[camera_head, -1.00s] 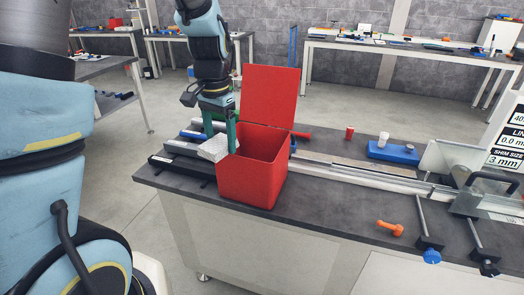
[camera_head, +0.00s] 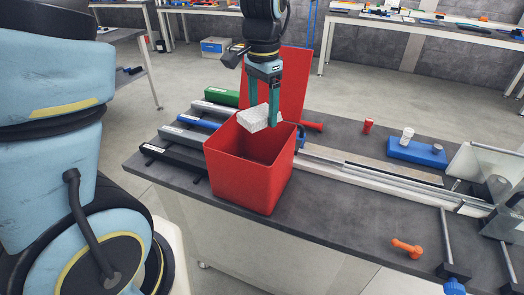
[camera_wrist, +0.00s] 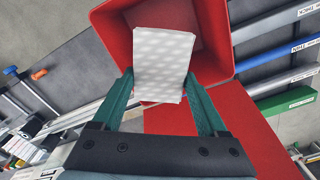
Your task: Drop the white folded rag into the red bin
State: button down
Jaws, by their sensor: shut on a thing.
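The white folded rag (camera_head: 258,118) is held between the fingers of my gripper (camera_head: 262,108). It hangs over the open mouth of the red bin (camera_head: 240,178), near the back edge by the raised lid (camera_head: 290,80). In the wrist view the rag (camera_wrist: 162,62) sits between my two green fingers (camera_wrist: 160,92), with the bin's inside (camera_wrist: 118,30) beyond it. The bin stands upright on the dark bench, and its floor is partly hidden by the rag.
Black, blue and green bars (camera_head: 222,97) lie to the left of and behind the bin. A metal rail (camera_head: 380,178) runs to the right. A blue block (camera_head: 416,152), a red cylinder (camera_head: 367,126) and an orange knob (camera_head: 407,248) are also on the bench (camera_head: 330,225).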

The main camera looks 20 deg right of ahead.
notch_tip(320, 180, down, 4)
jog(key=b, duration=0.3)
jog(key=shift+f, duration=0.2)
grip_release()
jog(key=shift+r, duration=0.1)
notch_tip(320, 180, up, 11)
jog(key=shift+a+f+b, duration=0.1)
jog(key=shift+f+b, duration=0.05)
jog(key=shift+b, duration=0.95)
